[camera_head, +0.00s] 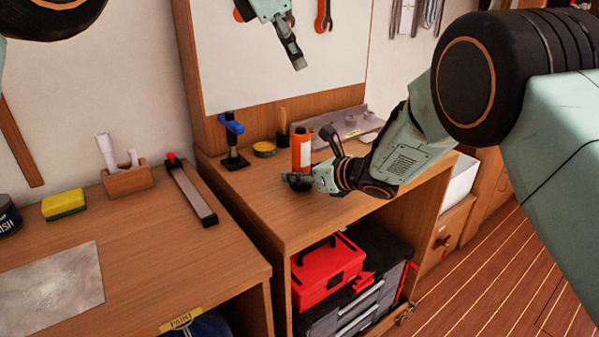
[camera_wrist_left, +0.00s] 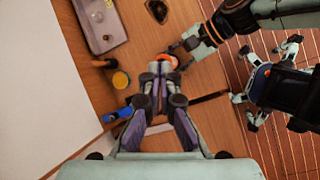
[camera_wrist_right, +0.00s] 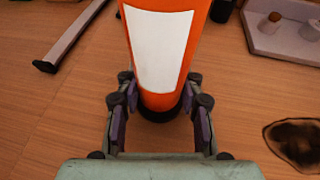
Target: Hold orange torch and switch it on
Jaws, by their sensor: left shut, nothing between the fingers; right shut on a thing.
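The orange torch (camera_head: 301,150) stands upright on the raised wooden bench. In the right wrist view, the torch (camera_wrist_right: 161,55) shows its white label and dark lower end. My right gripper (camera_head: 300,181) is shut on the torch's lower part, with one finger on each side. My left gripper (camera_head: 299,64) is shut and empty, pointing down above and behind the torch in the head view. In the left wrist view, the left fingertips (camera_wrist_left: 160,69) appear just below the torch's orange top (camera_wrist_left: 168,62). I cannot make out the switch.
A blue-topped stand (camera_head: 231,135), a yellow tin (camera_head: 264,150) and a grey tray (camera_head: 350,130) are on the bench near the torch. A red toolbox (camera_head: 325,272) sits on the shelf below. A tool board (camera_head: 240,80) rises behind.

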